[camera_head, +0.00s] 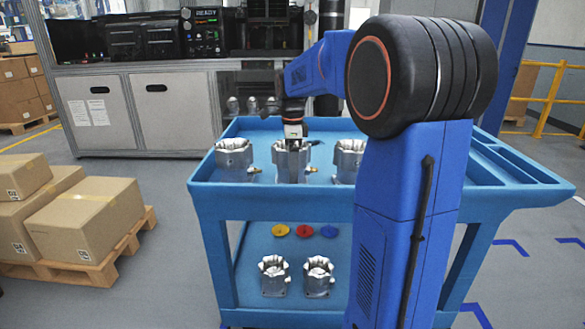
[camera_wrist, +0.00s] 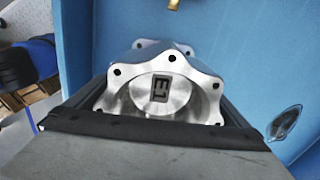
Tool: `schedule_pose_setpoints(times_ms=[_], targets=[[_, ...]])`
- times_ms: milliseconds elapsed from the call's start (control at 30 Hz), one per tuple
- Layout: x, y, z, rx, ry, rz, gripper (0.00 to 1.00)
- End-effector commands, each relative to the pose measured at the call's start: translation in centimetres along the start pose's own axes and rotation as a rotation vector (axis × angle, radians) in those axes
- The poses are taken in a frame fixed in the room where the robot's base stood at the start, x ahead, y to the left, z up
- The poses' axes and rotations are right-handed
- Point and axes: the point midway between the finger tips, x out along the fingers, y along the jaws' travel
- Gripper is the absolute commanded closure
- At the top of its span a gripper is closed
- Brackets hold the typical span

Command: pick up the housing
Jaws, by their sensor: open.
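Three silvery machined housings stand on the top of the blue cart (camera_head: 325,206): a left one (camera_head: 234,160), a middle one (camera_head: 290,166) and a right one (camera_head: 348,161) partly hidden by my arm. My gripper (camera_head: 293,143) points down at the middle housing, its tip at or just over the rim. In the wrist view the housing (camera_wrist: 163,85) shows a lobed rim with bolt holes and an "E1" mark inside. My gripper (camera_wrist: 160,110) is open, with dark finger parts at both sides of this housing. Contact cannot be told.
Two more housings (camera_head: 274,276) (camera_head: 318,277) stand on the cart's lower shelf, with yellow, red and blue discs (camera_head: 304,231) behind them. Cardboard boxes (camera_head: 86,218) sit on a pallet at left. A grey cabinet (camera_head: 140,110) stands behind the cart.

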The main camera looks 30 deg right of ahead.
Motion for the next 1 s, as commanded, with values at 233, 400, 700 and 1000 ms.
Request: schedule_pose_setpoints(times_ms=[233, 400, 700, 1000], targets=[[0.0, 0.0, 0.0, 0.000, 0.000, 0.000, 0.41], [-0.1, 0.0, 0.0, 0.000, 0.000, -0.002, 0.64], [-1.1, -0.1, 0.0, 0.000, -0.001, -0.005, 0.64], [-5.7, -0.1, 0.0, 0.000, -0.001, -0.005, 0.64]])
